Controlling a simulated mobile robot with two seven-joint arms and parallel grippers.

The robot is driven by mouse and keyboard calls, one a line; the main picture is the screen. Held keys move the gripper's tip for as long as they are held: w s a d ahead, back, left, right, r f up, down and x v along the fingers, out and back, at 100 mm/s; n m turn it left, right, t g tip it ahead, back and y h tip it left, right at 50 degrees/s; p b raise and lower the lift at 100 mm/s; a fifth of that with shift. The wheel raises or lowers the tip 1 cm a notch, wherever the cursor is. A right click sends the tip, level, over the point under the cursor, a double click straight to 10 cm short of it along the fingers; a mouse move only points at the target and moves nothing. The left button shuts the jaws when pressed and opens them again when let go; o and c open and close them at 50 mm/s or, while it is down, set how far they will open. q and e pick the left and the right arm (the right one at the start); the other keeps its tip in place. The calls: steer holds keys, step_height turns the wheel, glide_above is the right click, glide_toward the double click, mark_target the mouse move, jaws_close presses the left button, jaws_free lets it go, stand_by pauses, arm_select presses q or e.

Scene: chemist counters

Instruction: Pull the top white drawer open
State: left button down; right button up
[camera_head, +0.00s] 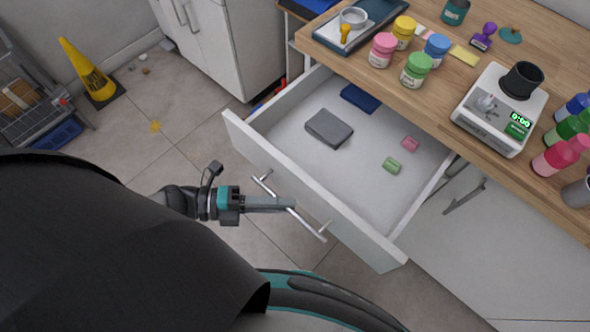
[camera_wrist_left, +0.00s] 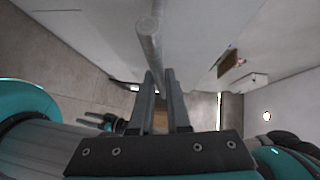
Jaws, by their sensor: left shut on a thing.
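The top white drawer (camera_head: 305,195) stands pulled well out from under the wooden counter, and its inside shows. Its metal bar handle (camera_head: 302,220) runs along the front panel. My left gripper (camera_head: 290,204) is at the handle, with its fingers shut on the bar. In the left wrist view the handle bar (camera_wrist_left: 150,45) passes at the tips of the gripper's two fingers (camera_wrist_left: 159,85). Inside the drawer lie a grey box (camera_head: 329,128), a dark blue box (camera_head: 360,98), a pink piece (camera_head: 410,143) and a green piece (camera_head: 391,165).
On the counter (camera_head: 440,95) stand several coloured jars, a white scale (camera_head: 500,110) with a black cup, and several bottles at the right.

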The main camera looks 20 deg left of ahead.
arm_select(q)
steer(key=s+a, duration=0.2)
steer(key=s, duration=0.5)
steer(key=shift+s+f+p, duration=0.25)
steer(key=shift+s+p, duration=0.05)
steer(key=shift+p, duration=0.15)
arm_select(e)
steer(key=shift+w+a+r, duration=0.15)
steer(key=shift+w+r, duration=0.4)
steer(key=shift+w, duration=0.05)
arm_select(q)
steer(key=c, duration=0.9)
jaws_free()
steer(key=shift+w+a+r, duration=0.1)
steer(key=shift+w+r, duration=0.1)
steer(key=v, duration=1.5)
steer(key=shift+a+b, duration=0.2)
steer(key=shift+b, duration=0.15)
arm_select(e)
steer(key=shift+w+f, duration=0.1)
steer(key=shift+f, duration=0.25)
